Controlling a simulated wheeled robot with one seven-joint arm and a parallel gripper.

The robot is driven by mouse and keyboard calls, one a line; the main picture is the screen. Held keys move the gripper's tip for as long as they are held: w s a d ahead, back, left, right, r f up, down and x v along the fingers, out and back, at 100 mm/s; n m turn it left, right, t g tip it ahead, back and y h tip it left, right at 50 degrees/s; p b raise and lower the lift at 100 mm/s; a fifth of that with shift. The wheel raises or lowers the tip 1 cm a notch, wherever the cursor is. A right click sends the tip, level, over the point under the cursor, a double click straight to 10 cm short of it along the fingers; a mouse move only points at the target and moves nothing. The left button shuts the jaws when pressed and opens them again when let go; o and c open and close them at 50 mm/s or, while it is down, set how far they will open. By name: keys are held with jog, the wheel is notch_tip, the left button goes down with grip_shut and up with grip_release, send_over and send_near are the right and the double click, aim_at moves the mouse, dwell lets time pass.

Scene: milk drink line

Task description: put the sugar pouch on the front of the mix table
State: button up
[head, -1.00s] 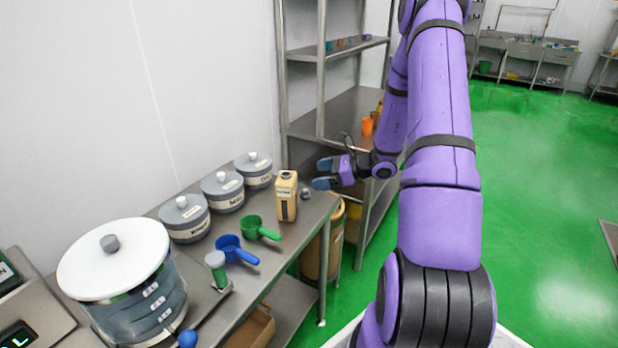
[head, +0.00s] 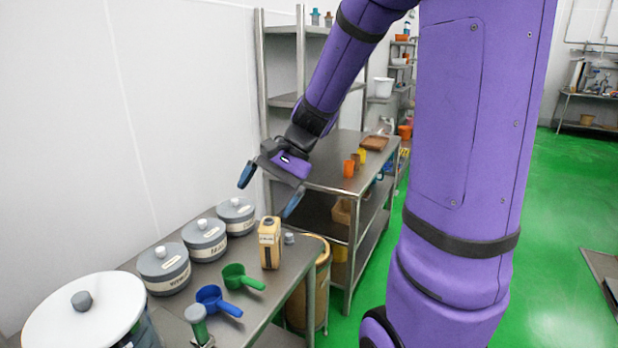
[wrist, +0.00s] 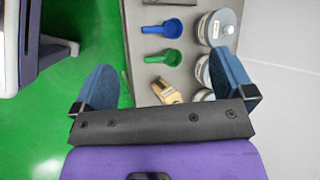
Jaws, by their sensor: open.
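A tan pouch-like pack (head: 269,244) with a dark front panel stands upright near the right end of the steel table (head: 262,304). It is the only pouch-like thing I see; its label is too small to read. It also shows in the wrist view (wrist: 166,92), between my fingers in the picture and farther down. My gripper (head: 268,192) is open and empty, with blue fingertips spread. It hangs above the pack, apart from it. In the wrist view, my gripper (wrist: 164,76) points down at the table.
Several grey lidded canisters (head: 204,241) line the wall side of the table. A green scoop (head: 240,278) and a blue scoop (head: 216,300) lie in front. A large white-lidded tub (head: 85,305) stands at left. A steel shelf rack (head: 335,172) stands behind, right.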

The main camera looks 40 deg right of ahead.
jog(key=s+a+r+n+t+h, duration=0.1)
jog(key=s+r+n+t+h, duration=0.1)
jog(key=s+r+n, duration=0.3)
jog(key=s+a+r+n+t+h, duration=0.1)
jog(key=s+r+n+h, duration=0.3)
jog(key=s, duration=0.6)
jog(key=shift+s+a+r+n+t+h, duration=0.4)
jog(key=shift+a+n+h, duration=0.25)
jog(key=shift+n, duration=0.35)
jog(key=shift+f, duration=0.1)
jog(key=shift+c, duration=0.2)
